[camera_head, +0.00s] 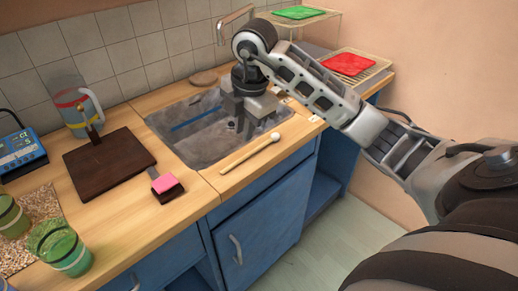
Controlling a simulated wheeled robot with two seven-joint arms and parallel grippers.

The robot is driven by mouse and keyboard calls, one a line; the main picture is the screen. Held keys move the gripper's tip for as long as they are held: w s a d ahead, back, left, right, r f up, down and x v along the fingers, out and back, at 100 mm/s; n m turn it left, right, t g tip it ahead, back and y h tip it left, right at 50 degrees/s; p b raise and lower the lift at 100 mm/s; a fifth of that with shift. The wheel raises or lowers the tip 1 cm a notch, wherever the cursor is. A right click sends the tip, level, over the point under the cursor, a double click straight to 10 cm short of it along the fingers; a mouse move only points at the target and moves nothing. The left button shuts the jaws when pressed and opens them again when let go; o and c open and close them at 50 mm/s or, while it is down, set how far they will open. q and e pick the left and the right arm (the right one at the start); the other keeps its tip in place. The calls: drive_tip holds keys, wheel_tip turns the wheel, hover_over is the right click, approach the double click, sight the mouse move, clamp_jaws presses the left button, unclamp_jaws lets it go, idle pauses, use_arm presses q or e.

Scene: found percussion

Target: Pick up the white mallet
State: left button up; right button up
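The white mallet has a pale wooden stick (246,156) and a white ball head (275,136). It lies on the wooden counter strip along the front edge of the sink, head to the right and handle end to the left. My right gripper (244,122) points down over the right part of the sink, behind the mallet and apart from it. Its fingers look spread, with nothing seen between them. My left gripper is not in view.
The grey sink (195,142) holds a blue strip. A dark cutting board (110,163) and a pink sponge (165,183) on a dark block lie to the left. Green striped cups (62,247) stand front left. A red tray (348,64) is on a rack at right. The faucet (236,18) rises behind.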

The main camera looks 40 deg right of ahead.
hover_over(237, 162)
drive_tip(key=s, duration=0.2)
drive_tip(key=f, duration=0.4)
drive_tip(key=shift+w+d+f, duration=0.25)
drive_tip(key=shift+d+f, duration=0.05)
drive_tip(key=shift+d, duration=0.1)
drive_tip(key=shift+w+a+f+p, duration=0.1)
drive_tip(key=shift+w+f+p, duration=0.1)
drive_tip(key=shift+f, duration=0.65)
drive_tip(key=shift+w+a+f+p, duration=0.15)
drive_tip(key=shift+f, duration=0.7)
drive_tip(key=shift+w+a+f+p, duration=0.1)
drive_tip(key=shift+w+f+p, duration=0.1)
drive_tip(key=shift+f, duration=0.65)
clamp_jaws()
